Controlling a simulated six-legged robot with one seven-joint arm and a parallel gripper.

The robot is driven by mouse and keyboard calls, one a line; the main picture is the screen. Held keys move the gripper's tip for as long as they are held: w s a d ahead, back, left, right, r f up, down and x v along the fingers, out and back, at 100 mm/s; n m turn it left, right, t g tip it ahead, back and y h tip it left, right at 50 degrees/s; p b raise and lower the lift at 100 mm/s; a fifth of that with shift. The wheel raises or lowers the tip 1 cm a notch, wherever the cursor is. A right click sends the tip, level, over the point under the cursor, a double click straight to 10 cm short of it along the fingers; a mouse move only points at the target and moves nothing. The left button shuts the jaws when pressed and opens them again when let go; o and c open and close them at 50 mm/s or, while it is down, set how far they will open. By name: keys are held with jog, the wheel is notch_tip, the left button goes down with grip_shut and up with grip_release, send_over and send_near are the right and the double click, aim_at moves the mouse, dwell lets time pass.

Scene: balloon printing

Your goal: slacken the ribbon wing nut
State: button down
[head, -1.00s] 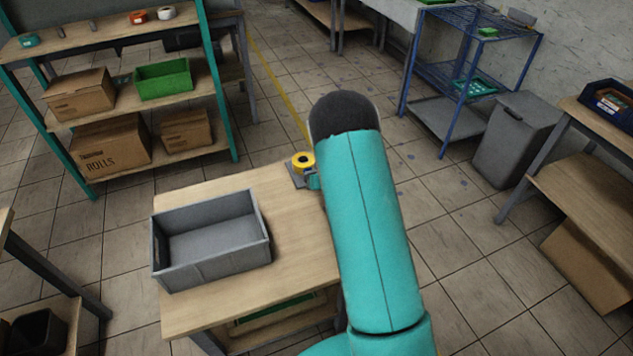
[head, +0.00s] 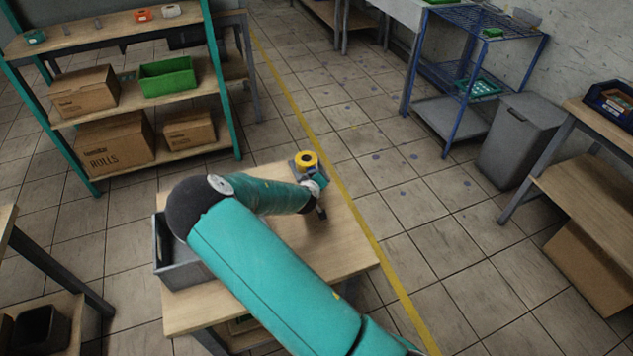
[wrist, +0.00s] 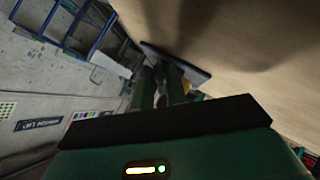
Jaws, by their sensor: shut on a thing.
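A yellow ribbon roll (head: 306,160) sits on a small dark holder at the far edge of the wooden table, in the head view. My gripper (wrist: 168,82) is at this holder, on its near side. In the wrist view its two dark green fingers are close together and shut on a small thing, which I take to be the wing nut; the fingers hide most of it. A dark flat plate (wrist: 192,66), apparently part of the holder, lies just beyond the fingertips. My forearm and wrist hide part of the holder in the head view.
A grey open crate (head: 160,255), partly behind my arm, stands at the left of the wooden table (head: 345,262). The table's right part is clear. A shelf with cartons and a green bin (head: 167,76) stands behind left. A blue rack (head: 455,110) and grey bin (head: 517,138) stand right.

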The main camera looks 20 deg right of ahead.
jog(key=shift+w+a+r+n+h, duration=0.1)
jog(key=shift+w+a+n+h, duration=0.2)
jog(key=shift+n+h, duration=0.2)
jog(key=shift+t, duration=0.3)
dwell(0.8)
jog(key=c, duration=1.7)
grip_release()
jog(key=shift+s+d, duration=0.1)
jog(key=shift+s, duration=0.1)
jog(key=v, duration=1.3)
jog(key=shift+a, duration=0.3)
jog(key=shift+s+r, duration=0.1)
jog(key=shift+r, duration=0.05)
